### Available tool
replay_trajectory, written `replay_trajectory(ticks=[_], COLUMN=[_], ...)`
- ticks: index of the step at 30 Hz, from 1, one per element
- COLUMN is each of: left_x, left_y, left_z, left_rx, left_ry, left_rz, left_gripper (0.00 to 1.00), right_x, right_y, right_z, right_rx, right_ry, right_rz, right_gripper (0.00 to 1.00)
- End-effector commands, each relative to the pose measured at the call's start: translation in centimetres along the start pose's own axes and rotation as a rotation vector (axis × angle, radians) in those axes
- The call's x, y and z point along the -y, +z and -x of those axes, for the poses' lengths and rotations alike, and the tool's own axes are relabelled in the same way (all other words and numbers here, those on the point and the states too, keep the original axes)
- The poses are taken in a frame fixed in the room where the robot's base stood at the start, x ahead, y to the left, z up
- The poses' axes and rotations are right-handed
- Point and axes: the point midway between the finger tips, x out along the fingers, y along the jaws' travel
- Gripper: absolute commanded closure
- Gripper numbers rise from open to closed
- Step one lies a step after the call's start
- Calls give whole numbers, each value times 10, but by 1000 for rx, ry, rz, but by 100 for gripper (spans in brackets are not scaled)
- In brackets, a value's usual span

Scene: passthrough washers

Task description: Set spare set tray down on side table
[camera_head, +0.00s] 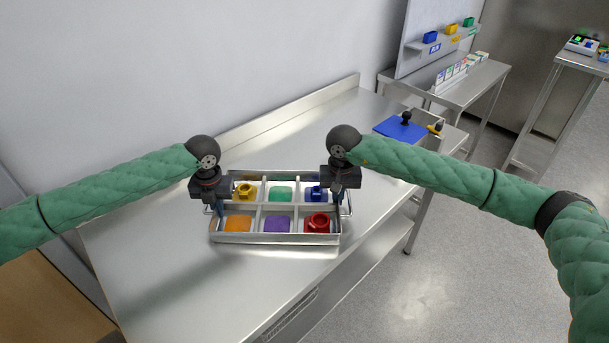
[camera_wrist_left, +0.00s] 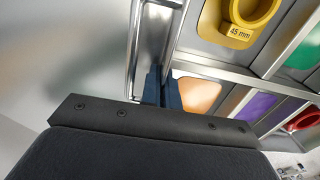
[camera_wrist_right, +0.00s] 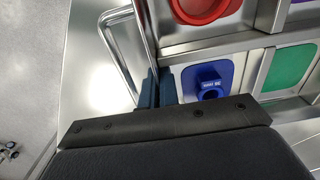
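The metal tray (camera_head: 277,238) has six compartments and is level over the steel table (camera_head: 170,270); I cannot tell if it touches the top. A yellow ring piece (camera_head: 244,190), a blue piece (camera_head: 313,193) and a red piece (camera_head: 318,222) sit in it. Green, orange and purple compartments show only coloured floors. My left gripper (camera_head: 221,208) is shut on the tray's left handle, its blue fingers (camera_wrist_left: 162,88) close together there. My right gripper (camera_head: 338,194) is shut on the right handle (camera_wrist_right: 118,55), its fingers (camera_wrist_right: 157,88) also close together.
The steel table is bare around the tray, with a raised back edge along the wall. Beyond are a shelf bench (camera_head: 482,82) with bins and another table (camera_head: 570,62) at right.

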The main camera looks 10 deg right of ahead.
Motion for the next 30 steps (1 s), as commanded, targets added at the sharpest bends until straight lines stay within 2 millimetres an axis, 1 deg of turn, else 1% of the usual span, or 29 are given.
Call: replay_trajectory(ticks=[2,6,14,20,30], left_x=[-2,-2,-2,-1,-1], left_y=[1,0,0,0,0], left_z=[-3,-2,-2,3,27], left_rx=[1,0,0,1,0], left_ry=[3,2,2,2,1], left_rz=[3,2,2,2,1], left_gripper=[100,76,76,76,76], right_x=[-2,-2,-1,-1,0], right_y=[-1,-1,-1,-1,0], right_z=[-3,-2,-2,3,27], right_rx=[-1,0,0,-1,0], right_ry=[3,3,2,2,1], right_rz=[-3,-2,-2,-2,-1], right_gripper=[100,76,76,76,76])
